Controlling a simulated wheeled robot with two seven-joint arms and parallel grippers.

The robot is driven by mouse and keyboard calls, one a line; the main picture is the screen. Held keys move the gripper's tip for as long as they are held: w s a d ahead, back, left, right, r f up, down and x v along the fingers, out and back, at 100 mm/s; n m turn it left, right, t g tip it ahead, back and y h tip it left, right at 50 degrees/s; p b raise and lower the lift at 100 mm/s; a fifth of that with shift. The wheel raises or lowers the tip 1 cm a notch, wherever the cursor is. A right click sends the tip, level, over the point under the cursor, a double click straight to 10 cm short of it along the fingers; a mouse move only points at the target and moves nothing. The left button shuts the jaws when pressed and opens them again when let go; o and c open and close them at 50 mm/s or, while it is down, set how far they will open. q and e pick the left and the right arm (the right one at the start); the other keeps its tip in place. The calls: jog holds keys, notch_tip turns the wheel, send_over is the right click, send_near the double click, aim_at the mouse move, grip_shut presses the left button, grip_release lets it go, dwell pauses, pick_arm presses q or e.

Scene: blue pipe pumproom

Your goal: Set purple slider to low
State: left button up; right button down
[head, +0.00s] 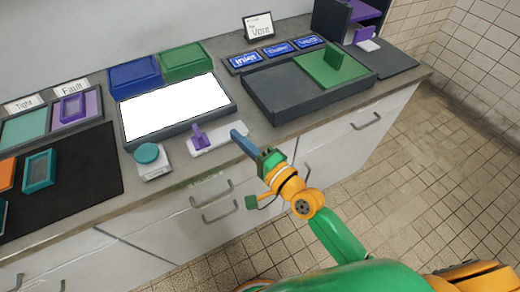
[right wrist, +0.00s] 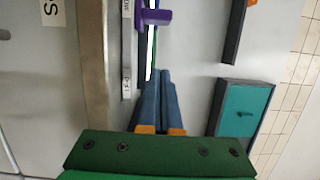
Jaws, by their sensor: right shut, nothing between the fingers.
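The purple slider (head: 200,136) stands up from a white base (head: 225,136) at the counter's front edge, left of the base's middle. It also shows at the top of the right wrist view (right wrist: 155,17), beyond the fingertips. My right gripper (head: 237,134) is shut and empty, its blue fingers at the right end of the base, to the right of the slider and apart from it. In the right wrist view the closed fingers (right wrist: 155,75) point toward the slider along its track. The small labels on the base are too blurred to read surely. My left gripper is not in view.
A teal round button (head: 146,153) on a white box is just left of the slider. A bright white panel (head: 175,108) lies behind it. A dark tray (head: 290,95) with a green plate (head: 332,65) is to the right. Drawer handles (head: 213,213) line the front below.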

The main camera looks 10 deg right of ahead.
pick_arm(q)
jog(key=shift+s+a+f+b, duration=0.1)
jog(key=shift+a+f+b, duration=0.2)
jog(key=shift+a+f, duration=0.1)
pick_arm(e)
jog(key=v, duration=0.5)
jog(key=shift+s+a, duration=0.15)
jog(key=shift+s, duration=0.25)
jog(key=shift+a, duration=0.1)
